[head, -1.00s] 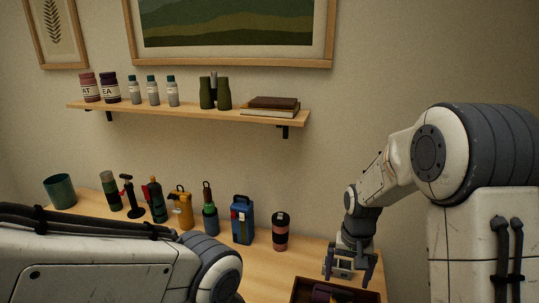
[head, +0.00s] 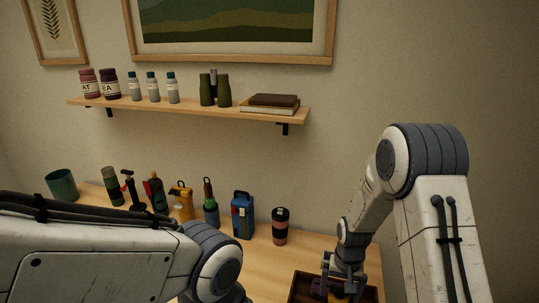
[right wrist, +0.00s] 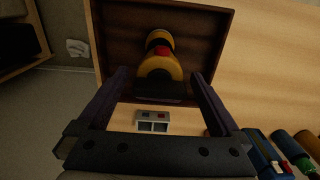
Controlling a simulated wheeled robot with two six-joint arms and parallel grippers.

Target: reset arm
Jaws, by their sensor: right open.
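My right gripper (head: 342,288) is low over the dark brown tray (head: 299,287) at the bottom right of the head view. In the right wrist view the right gripper (right wrist: 160,76) is open, its two dark fingers spread apart.
Along the table's back stand a green cup (head: 61,185), several bottles and tools, a yellow lantern-like item (head: 182,203), a blue box (head: 242,215) and a black-and-pink tumbler (head: 280,227). A wall shelf (head: 190,110) is above.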

